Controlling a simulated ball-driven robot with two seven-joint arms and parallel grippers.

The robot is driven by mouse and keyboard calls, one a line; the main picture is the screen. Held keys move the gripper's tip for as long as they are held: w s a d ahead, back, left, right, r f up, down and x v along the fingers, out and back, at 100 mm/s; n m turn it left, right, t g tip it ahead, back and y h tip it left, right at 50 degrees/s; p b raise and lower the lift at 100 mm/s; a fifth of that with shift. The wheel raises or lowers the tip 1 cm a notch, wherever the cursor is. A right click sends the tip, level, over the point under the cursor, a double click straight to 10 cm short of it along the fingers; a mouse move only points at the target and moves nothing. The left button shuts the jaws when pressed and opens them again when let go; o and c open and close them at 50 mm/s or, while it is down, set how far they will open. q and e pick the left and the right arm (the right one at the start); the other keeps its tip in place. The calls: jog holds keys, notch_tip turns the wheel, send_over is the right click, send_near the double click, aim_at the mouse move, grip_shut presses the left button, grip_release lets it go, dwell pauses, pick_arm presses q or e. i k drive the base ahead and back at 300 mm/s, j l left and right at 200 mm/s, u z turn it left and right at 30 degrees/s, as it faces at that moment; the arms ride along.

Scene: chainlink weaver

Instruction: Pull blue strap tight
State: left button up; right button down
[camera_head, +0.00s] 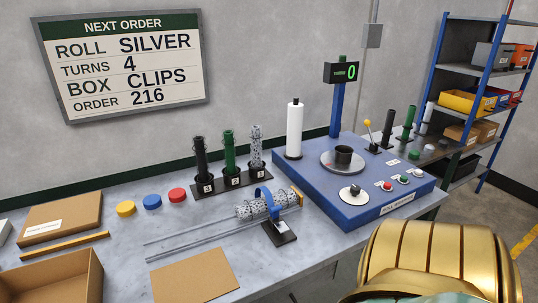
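The blue strap (273,207) stands as an upright loop around a silver chainlink roll (248,211) on the workbench. The roll lies on its side across a small black stand (279,233), which has a white label. I cannot tell how closely the strap hugs the roll. A yellow-orange piece stands at the roll's right end, beside the blue machine. Neither gripper's fingers show. A large gold ribbed part at the lower right looks like part of my own body and hides the bench front there.
A blue machine (352,205) with a turntable, white post, buttons and a counter reading 0 stands at right. Two thin rails (205,232) run left from the roll. A cardboard sheet (194,275), boxes, coloured caps and upright mesh rolls (229,152) occupy the bench.

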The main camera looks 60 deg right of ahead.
aim_at(275, 210)
jog(key=z, duration=1.8)
